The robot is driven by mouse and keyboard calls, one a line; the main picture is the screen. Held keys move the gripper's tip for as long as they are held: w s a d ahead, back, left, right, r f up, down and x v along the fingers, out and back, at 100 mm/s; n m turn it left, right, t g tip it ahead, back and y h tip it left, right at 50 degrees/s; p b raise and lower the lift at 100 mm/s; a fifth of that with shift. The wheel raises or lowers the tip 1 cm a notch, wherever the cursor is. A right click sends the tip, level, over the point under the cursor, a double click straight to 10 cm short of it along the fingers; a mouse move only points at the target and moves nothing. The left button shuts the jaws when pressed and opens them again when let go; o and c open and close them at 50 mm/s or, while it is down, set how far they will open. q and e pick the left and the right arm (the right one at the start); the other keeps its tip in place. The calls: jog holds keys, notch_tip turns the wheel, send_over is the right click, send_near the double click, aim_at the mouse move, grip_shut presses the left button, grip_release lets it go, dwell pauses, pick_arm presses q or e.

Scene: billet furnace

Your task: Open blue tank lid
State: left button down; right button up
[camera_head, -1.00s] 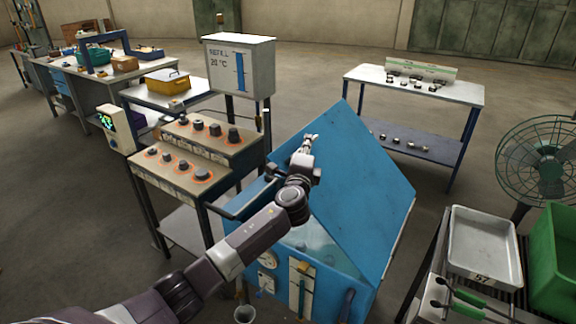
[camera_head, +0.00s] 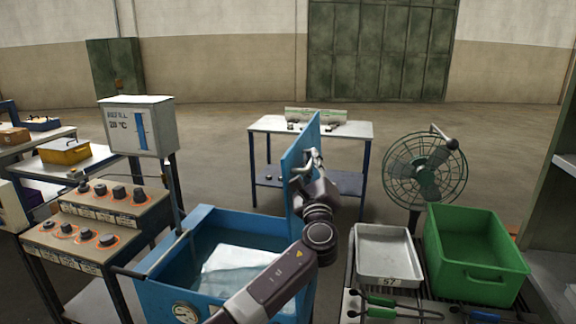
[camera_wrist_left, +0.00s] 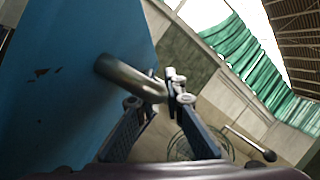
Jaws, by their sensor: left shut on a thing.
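The blue tank (camera_head: 170,290) stands in front of me with its top open and water inside. Its blue lid (camera_head: 299,180) stands about upright, edge-on, at the tank's right side. My left gripper (camera_head: 312,160) is at the lid's upper part, shut on the metal lid handle. In the left wrist view the handle (camera_wrist_left: 125,76) sticks out from the blue lid (camera_wrist_left: 60,70) and ends between the fingers of my left gripper (camera_wrist_left: 155,98). My left arm covers part of the tank's right front. My right gripper is not in view.
A control stand with knobs (camera_head: 110,205) is left of the tank. A grey tray (camera_head: 388,255) and a green crate (camera_head: 478,250) stand close on the right, with a fan (camera_head: 425,170) behind. A table (camera_head: 340,130) stands behind the lid.

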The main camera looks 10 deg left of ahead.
pick_arm(q)
jog(key=shift+d+f+m, duration=0.1)
jog(key=shift+d+m, duration=0.2)
jog(key=shift+d, duration=0.75)
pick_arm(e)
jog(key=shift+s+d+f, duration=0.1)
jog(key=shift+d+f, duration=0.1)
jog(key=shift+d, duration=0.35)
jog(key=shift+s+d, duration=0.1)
pick_arm(q)
jog(key=c, duration=2.3)
grip_release()
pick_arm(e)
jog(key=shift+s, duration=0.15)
pick_arm(q)
jog(key=v, duration=1.2)
